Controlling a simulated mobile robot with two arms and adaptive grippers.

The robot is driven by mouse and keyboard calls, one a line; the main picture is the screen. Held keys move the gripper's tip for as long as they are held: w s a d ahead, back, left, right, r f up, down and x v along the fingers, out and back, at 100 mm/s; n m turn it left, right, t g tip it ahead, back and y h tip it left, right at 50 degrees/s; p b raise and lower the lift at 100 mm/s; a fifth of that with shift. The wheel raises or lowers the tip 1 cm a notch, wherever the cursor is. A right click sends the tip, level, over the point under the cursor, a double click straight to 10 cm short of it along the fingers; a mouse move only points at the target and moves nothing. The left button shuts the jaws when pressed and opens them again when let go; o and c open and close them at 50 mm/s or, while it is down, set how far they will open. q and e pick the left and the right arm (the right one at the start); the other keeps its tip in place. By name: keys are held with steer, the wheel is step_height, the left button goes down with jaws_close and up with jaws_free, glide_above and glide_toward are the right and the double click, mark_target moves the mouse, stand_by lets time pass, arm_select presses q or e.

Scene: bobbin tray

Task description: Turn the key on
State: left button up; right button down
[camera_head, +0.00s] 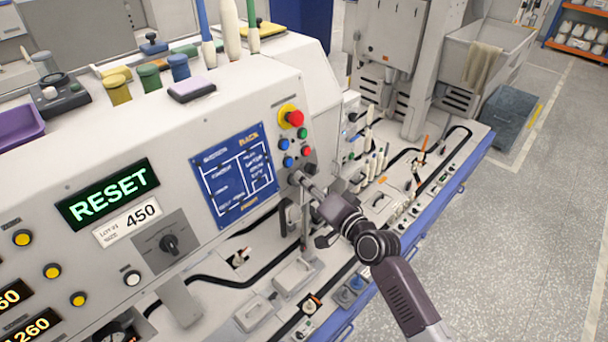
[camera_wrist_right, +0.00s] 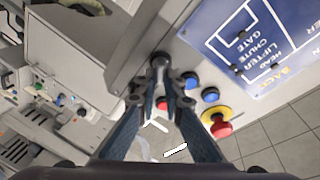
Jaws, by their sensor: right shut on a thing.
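The key switch (camera_head: 295,178) sits low on the machine's sloped front panel, to the right of the blue diagram plate. In the right wrist view its dark round head (camera_wrist_right: 161,60) shows just beyond my fingertips. My right gripper (camera_head: 303,181) reaches in from the lower right. Its two fingers (camera_wrist_right: 160,88) come together in the wrist view, shut on the key at the switch. The key itself is mostly hidden between the fingertips, so its turn angle cannot be told. My left gripper is not in view.
A red emergency button on a yellow collar (camera_head: 293,117) and several small blue, green and red buttons sit just above the gripper. A green RESET display (camera_head: 108,194) is at left. The bobbin track (camera_head: 207,282) runs below. Open floor (camera_head: 510,230) lies at right.

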steer(key=shift+f+m, duration=0.1)
steer(key=shift+m, duration=0.3)
steer(key=c, duration=2)
jaws_free()
steer(key=shift+d, duration=0.1)
steer(key=shift+c, duration=0.2)
steer(key=shift+s, duration=0.1)
steer(key=v, duration=1.2)
